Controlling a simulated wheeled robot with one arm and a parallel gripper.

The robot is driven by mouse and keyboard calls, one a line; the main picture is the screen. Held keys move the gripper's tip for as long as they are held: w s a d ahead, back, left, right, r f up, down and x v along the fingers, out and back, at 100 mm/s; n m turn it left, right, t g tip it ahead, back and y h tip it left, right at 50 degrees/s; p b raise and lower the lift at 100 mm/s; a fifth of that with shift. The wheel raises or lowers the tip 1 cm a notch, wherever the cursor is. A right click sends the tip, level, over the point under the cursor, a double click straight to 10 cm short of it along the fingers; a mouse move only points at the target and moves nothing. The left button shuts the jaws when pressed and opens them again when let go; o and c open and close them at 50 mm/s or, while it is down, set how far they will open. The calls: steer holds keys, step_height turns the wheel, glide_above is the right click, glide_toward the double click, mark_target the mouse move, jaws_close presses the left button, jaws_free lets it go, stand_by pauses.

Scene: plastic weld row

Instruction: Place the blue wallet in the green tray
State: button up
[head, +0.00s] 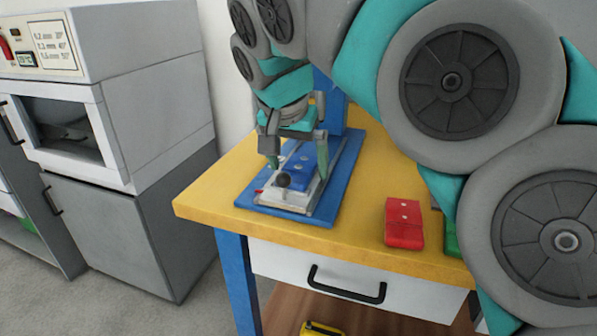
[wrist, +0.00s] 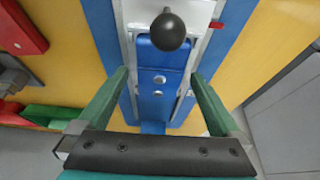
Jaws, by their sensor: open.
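The blue wallet (head: 306,158) lies on a metal fixture on a blue base plate on the yellow bench. It also shows in the wrist view (wrist: 158,85), with two pale snaps on its face. My gripper (head: 297,158) is open above it. In the wrist view my green fingers (wrist: 160,76) stand on either side of the wallet, apart from it; I cannot tell how far above it they are. A green thing (head: 450,240), perhaps the green tray, shows at the bench's right, mostly hidden by my arm. A green piece (wrist: 50,113) also shows at the wrist view's left.
A black ball knob (head: 283,180) stands at the wallet's near end. A red wallet-like item (head: 403,222) lies to the right on the yellow bench top (head: 340,240). A grey cabinet with an oven-like machine (head: 150,90) stands to the left. A white drawer (head: 340,285) is below.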

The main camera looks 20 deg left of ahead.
mark_target(298, 168)
steer(key=shift+f, duration=0.15)
steer(key=c, duration=1.5)
steer(key=shift+r, duration=0.2)
step_height(298, 168, up, 7)
steer(key=shift+w+f, duration=0.1)
steer(key=shift+f, duration=0.1)
steer(key=shift+r+p, duration=0.7)
steer(key=shift+r, duration=1)
